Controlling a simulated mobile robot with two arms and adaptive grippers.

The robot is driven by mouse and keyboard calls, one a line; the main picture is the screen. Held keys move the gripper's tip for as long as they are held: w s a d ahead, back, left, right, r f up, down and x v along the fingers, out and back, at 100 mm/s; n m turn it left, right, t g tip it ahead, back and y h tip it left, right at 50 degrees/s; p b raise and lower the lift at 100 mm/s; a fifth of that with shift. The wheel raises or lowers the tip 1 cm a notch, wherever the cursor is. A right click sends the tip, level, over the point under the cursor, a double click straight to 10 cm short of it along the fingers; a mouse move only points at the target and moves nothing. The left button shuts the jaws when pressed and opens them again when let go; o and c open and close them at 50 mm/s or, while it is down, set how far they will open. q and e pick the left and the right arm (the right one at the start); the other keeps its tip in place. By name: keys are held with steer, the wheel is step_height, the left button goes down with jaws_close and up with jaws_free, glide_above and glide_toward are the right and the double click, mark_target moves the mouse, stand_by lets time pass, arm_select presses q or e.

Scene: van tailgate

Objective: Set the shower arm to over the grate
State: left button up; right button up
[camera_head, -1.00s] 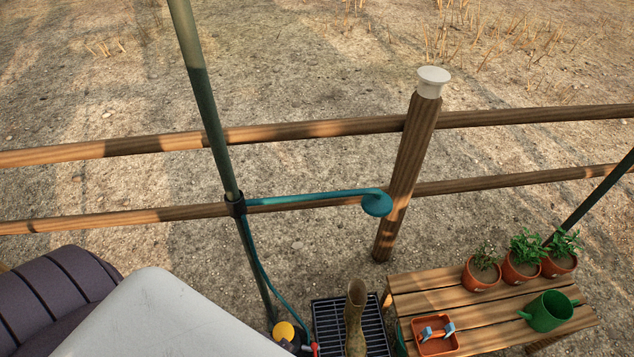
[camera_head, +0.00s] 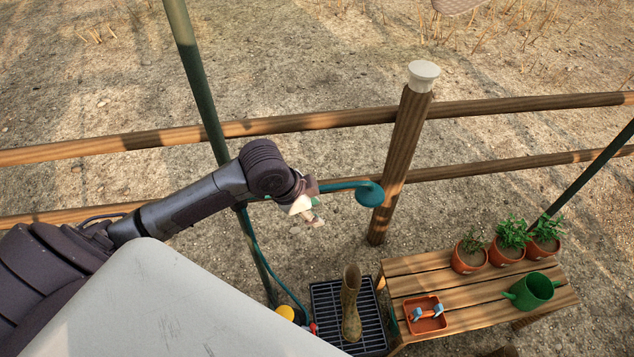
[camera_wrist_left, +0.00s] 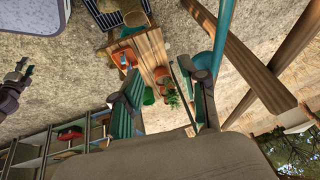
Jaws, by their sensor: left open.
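The teal shower arm (camera_head: 343,186) reaches right from the green pole (camera_head: 203,105) and ends in a round shower head (camera_head: 369,194) near the wooden post. The dark grate (camera_head: 372,322) lies on the ground below, with a brown boot standing on it. My left gripper (camera_head: 308,218) is just in front of the shower arm, partly covering its pole end; contact cannot be told. In the left wrist view its jaws (camera_wrist_left: 166,98) are open, with a teal tube (camera_wrist_left: 224,40), likely the shower arm, by the right finger. A dark gripper-like part (camera_wrist_left: 14,82), likely my right gripper, shows at the left edge.
A wooden bench (camera_head: 445,283) right of the grate holds potted plants (camera_head: 510,240), a green watering can (camera_head: 532,291) and an orange tray (camera_head: 426,327). Fence rails (camera_head: 310,122) and a post (camera_head: 401,165) stand behind. A teal hose (camera_head: 262,265) hangs along the pole.

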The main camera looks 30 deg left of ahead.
arm_select(q)
steer(key=w+a+r, duration=0.5)
steer(key=a+r, duration=0.1)
steer(key=a, duration=0.2)
steer(key=shift+m, duration=0.3)
steer(key=x, duration=0.4)
steer(key=p+x, duration=0.1)
steer(key=x, duration=0.9)
steer(key=shift+w+r, duration=0.1)
steer(key=shift+w, duration=0.2)
steer(key=shift+c, duration=0.3)
jaws_close()
